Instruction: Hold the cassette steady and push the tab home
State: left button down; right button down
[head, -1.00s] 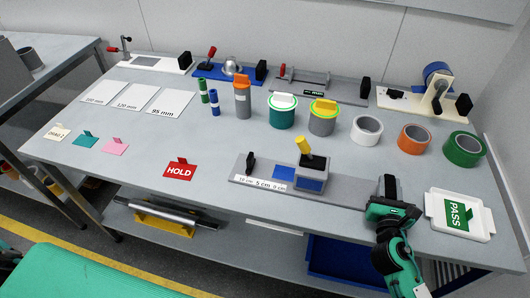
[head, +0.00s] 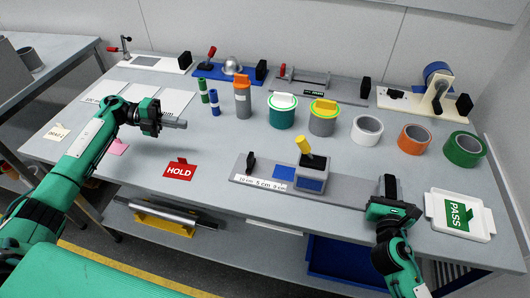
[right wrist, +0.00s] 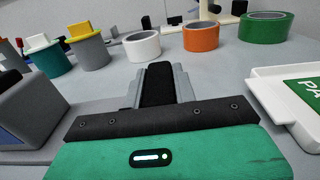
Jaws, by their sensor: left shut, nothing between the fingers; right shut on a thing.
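A long grey fixture (head: 340,192) lies near the table's front edge, with a scale strip and a blue pad on it. A grey and blue block (head: 310,180) with a tilted yellow-topped lever (head: 304,147) stands on it. Nothing is labelled cassette or tab, so I cannot tell which parts these are. My right gripper (head: 390,188) is shut on a black upright piece (right wrist: 157,85) at the fixture's right end; its fingers hide part of that piece. My left gripper (head: 180,124) is shut and empty above the table's left part, well away from the fixture.
A red HOLD sign (head: 179,170) lies between my left gripper and the fixture. A white tray (head: 482,230) with a green PASS sign is right of my right gripper. Cylinders with coloured tops and tape rolls (head: 413,139) stand behind. The table's middle is clear.

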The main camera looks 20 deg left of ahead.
pick_arm(q)
jog(key=d+f+m+g, duration=0.1)
jog(key=d, duration=0.1)
jog(key=s+d+f+m+g, duration=0.1)
jog(key=d, duration=0.1)
jog(key=s+d+f+m+g+y, duration=0.1)
jog(key=d, duration=0.1)
jog(key=shift+s+d+f, duration=0.1)
jog(key=shift+s+d, duration=0.05)
jog(key=shift+d, duration=0.05)
pick_arm(e)
jog(key=shift+f, duration=0.25)
pick_arm(q)
send_near(250, 161)
jog(key=d+f, duration=0.1)
jog(key=w+d+f, duration=0.1)
jog(key=d+f, duration=0.1)
jog(key=d, duration=0.1)
jog(key=shift+w+d+f, duration=0.1)
jog(key=shift+w+f, duration=0.3)
pick_arm(e)
jog(key=shift+s, duration=0.1)
pick_arm(q)
jog(key=shift+d, duration=0.45)
jog(key=d, duration=1)
jog(key=shift+d, duration=0.35)
jog(key=shift+s+d, duration=0.1)
jog(key=shift+d, duration=0.05)
pick_arm(e)
jog(key=shift+a, duration=0.1)
